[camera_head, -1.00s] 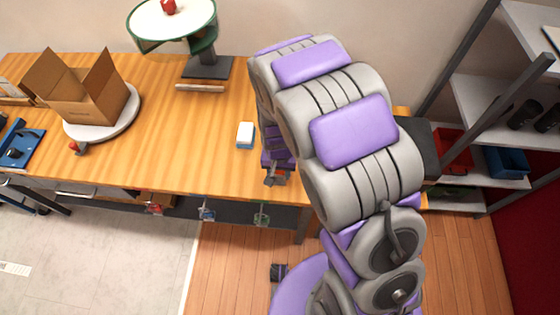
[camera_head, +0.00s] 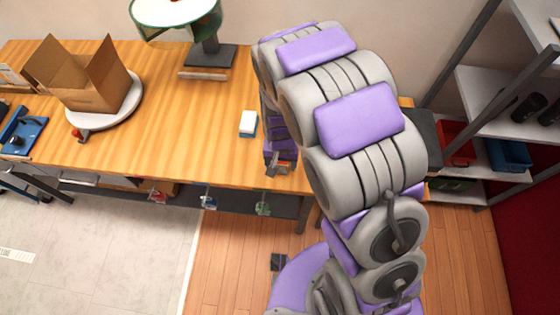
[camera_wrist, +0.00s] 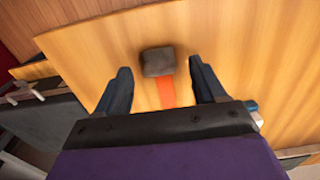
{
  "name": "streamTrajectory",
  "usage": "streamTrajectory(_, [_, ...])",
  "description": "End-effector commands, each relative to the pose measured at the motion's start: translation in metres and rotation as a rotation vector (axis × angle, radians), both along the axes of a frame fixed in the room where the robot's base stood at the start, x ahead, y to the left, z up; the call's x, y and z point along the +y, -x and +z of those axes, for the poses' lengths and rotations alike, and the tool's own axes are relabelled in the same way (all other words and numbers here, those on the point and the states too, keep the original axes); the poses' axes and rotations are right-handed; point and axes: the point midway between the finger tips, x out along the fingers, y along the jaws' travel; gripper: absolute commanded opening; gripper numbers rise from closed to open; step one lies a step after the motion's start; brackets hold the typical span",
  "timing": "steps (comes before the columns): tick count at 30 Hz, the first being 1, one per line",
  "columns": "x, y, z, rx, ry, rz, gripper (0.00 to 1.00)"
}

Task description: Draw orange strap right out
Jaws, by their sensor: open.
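The orange strap (camera_wrist: 166,91) shows in the wrist view as a short flat band on the wooden table, running from a dark grey block (camera_wrist: 157,61) down toward my gripper. My gripper (camera_wrist: 160,75) is open, with one dark finger on each side of the strap and block, apart from both. The strap's lower end is hidden behind the gripper body. In the head view my gripper (camera_head: 277,168) hangs at the table's front edge, partly covered by my arm; the strap cannot be made out clearly there.
The wooden table (camera_head: 190,135) holds a blue-and-white block (camera_head: 248,123) left of my gripper, a cardboard box (camera_head: 88,80) on a round white turntable (camera_head: 133,92), and a stand with a dark base (camera_head: 209,55). A shelf with red (camera_head: 457,143) and blue bins (camera_head: 508,154) stands at right.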

Motion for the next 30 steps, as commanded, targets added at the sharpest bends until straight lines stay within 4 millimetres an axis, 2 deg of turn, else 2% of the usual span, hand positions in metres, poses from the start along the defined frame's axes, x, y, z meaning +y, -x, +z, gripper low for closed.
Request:
streamTrajectory(5, [0.001, -0.001, 0.015, -0.002, -0.001, 0.0, 0.7])
streamTrajectory(24, [0.004, -0.003, 0.148, -0.003, 0.0, 0.0, 0.7])
streamTrajectory(30, [0.004, -0.003, 0.167, 0.0, 0.002, 0.0, 0.7])
